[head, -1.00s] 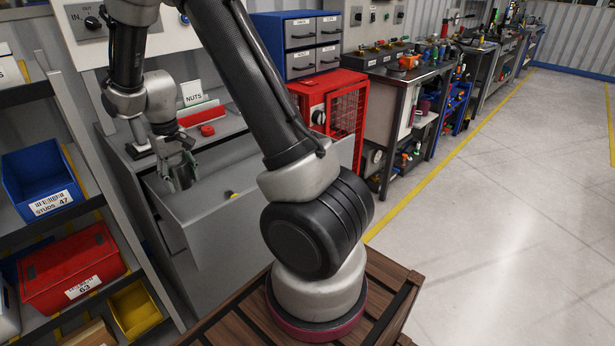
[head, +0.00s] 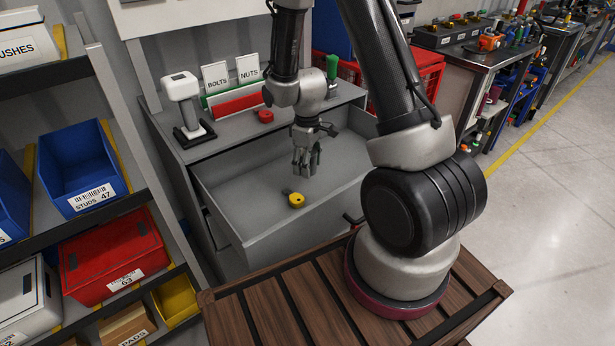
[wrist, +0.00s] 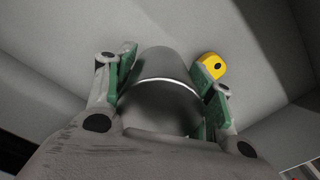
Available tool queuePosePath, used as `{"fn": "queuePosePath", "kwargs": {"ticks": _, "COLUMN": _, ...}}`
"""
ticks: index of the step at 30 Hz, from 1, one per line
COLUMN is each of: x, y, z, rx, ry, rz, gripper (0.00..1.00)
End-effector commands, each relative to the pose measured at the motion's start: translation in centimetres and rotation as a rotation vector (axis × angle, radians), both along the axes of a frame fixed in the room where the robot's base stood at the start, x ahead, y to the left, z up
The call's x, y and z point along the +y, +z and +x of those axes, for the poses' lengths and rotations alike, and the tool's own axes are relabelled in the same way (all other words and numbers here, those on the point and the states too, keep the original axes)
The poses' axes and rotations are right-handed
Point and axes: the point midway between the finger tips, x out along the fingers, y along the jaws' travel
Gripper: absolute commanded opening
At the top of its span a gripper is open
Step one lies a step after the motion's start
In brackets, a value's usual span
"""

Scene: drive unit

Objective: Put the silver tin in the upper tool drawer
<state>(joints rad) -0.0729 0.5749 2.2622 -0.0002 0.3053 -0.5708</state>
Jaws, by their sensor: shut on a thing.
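My gripper (head: 306,165) is over the open upper drawer (head: 240,190) of the grey cabinet. In the wrist view my gripper (wrist: 168,85) is shut on the silver tin (wrist: 165,65), with a green-padded finger on either side of it. The tin looks dark grey with a bright rim line. In the head view the fingers mostly hide it. A yellow tape measure (head: 296,200) lies on the drawer floor and also shows in the wrist view (wrist: 212,66), to the right of the tin. I cannot tell whether the tin touches the drawer floor.
On the cabinet top stand a white-headed device (head: 181,92), a red bin (head: 238,104), a red round item (head: 265,116) and a green-handled tool (head: 332,68). Bin shelves (head: 100,225) stand close at the left. The drawer floor left of the tape is clear.

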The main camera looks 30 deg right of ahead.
Motion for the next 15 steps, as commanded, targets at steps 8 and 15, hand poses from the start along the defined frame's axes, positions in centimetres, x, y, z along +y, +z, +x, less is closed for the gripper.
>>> {"fn": "queuePosePath", "kwargs": {"ticks": 8, "x": 0.0, "y": -3.6, "z": -0.1, "rx": 0.004, "ry": -0.002, "rz": 0.0, "gripper": 0.24}}
{"fn": "queuePosePath", "kwargs": {"ticks": 15, "x": 0.0, "y": -6.1, "z": 0.0, "rx": 0.0, "ry": -0.002, "rz": 0.0, "gripper": 0.24}}
